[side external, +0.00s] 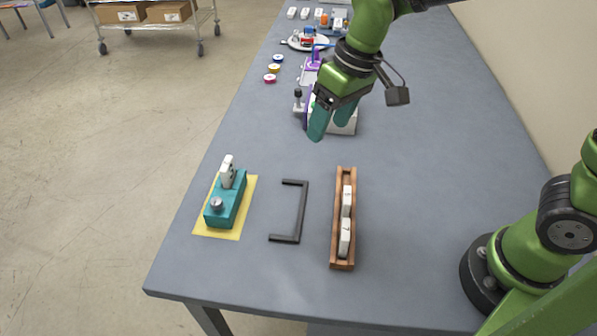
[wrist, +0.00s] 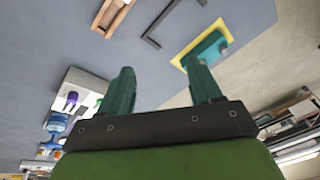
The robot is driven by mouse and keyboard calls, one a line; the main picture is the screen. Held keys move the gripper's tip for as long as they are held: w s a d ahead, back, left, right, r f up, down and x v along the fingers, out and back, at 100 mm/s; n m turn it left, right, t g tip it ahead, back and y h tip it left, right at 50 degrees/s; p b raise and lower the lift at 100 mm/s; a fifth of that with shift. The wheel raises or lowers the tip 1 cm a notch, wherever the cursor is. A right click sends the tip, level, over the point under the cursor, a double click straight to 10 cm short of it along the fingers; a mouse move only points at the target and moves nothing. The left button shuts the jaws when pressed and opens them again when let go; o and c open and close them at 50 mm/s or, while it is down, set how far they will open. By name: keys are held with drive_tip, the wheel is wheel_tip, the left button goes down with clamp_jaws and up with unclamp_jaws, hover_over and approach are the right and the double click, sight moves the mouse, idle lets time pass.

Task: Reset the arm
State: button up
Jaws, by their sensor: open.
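My gripper (side external: 331,122) is raised over the table in the side external view, with its teal fingers pointing down. In the wrist view its two fingers (wrist: 164,90) are apart with nothing between them. In the side external view the fingers hide part of a white block-like object (side external: 347,127) behind them. My gripper is apart from the wooden tray (side external: 343,262) and the teal device (side external: 226,209).
The wooden tray holds white pieces. A black bracket (side external: 303,212) lies left of it. The teal device, with a white piece upright on it, sits on a yellow mat (side external: 248,197). Small coloured rolls (side external: 273,68) and a plate of items (side external: 296,45) are farther back.

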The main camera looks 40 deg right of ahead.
drive_tip(key=s+d+r+m+t, duration=0.2)
drive_tip(key=s+d+m, duration=0.1)
drive_tip(key=s+d, duration=0.2)
drive_tip(key=s+d+r+m+t, duration=0.2)
drive_tip(key=s+d+t, duration=0.1)
drive_tip(key=s+d, duration=0.3)
drive_tip(key=shift+s+d+r+m, duration=0.2)
drive_tip(key=shift+s+r+m, duration=0.05)
drive_tip(key=shift+s+m, duration=0.2)
